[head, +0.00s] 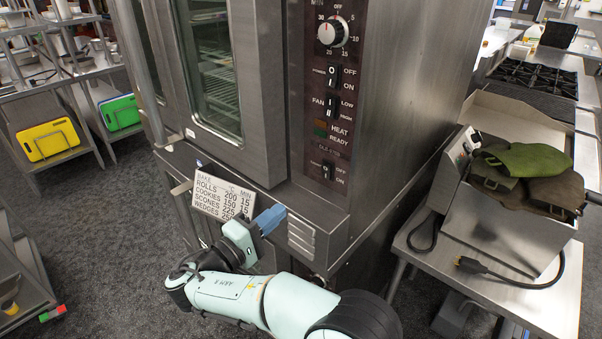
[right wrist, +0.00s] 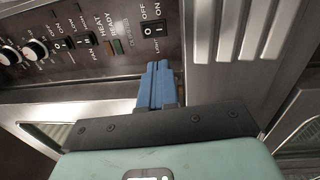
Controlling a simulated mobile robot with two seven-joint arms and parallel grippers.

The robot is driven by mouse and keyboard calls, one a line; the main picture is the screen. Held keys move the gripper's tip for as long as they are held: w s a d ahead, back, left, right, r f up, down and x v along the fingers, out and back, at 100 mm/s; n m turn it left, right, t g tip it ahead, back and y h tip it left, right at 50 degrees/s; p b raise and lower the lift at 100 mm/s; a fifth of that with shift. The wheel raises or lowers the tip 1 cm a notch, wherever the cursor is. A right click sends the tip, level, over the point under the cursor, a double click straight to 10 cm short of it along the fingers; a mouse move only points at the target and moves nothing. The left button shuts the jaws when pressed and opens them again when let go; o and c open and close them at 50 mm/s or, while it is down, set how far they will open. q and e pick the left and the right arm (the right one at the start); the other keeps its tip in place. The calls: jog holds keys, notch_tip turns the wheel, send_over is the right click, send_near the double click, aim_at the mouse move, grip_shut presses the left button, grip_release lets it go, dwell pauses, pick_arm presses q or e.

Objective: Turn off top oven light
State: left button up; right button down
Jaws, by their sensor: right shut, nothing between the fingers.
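The top oven (head: 265,130) is a steel double-door unit with a dark control panel (head: 333,95) on its right side. The light switch (head: 327,171) is the lowest rocker on the panel, with OFF and ON labels; it also shows in the right wrist view (right wrist: 152,30). My right gripper (head: 279,214) is shut and empty, its blue fingers below and left of the switch. In the right wrist view the blue fingertips (right wrist: 158,68) point at the panel just below the light switch, apart from the rocker. My left gripper is out of view.
A baking-times card (head: 225,196) hangs left of my right gripper. A steel vent (head: 301,236) is just right of it. A power switch (head: 333,76), fan switch (head: 331,107) and timer knob (head: 333,32) sit higher. A table (head: 430,255) with a fryer stands at the right.

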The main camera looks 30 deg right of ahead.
aim_at(324, 166)
jog(key=shift+s+a+r+m, duration=0.15)
jog(key=shift+a+r, duration=0.05)
jog(key=shift+r, duration=0.25)
jog(key=shift+s+a+r+m, duration=0.1)
jog(key=shift+a+r+m, duration=0.05)
jog(key=shift+r, duration=0.25)
jog(key=p+x, duration=0.1)
jog(key=x, duration=0.6)
jog(key=p+x, duration=0.1)
jog(key=x, duration=0.6)
jog(key=shift+r, duration=0.25)
jog(key=shift+d+r+p, duration=0.35)
jog(key=shift+r+p, duration=0.1)
jog(key=shift+p, duration=0.1)
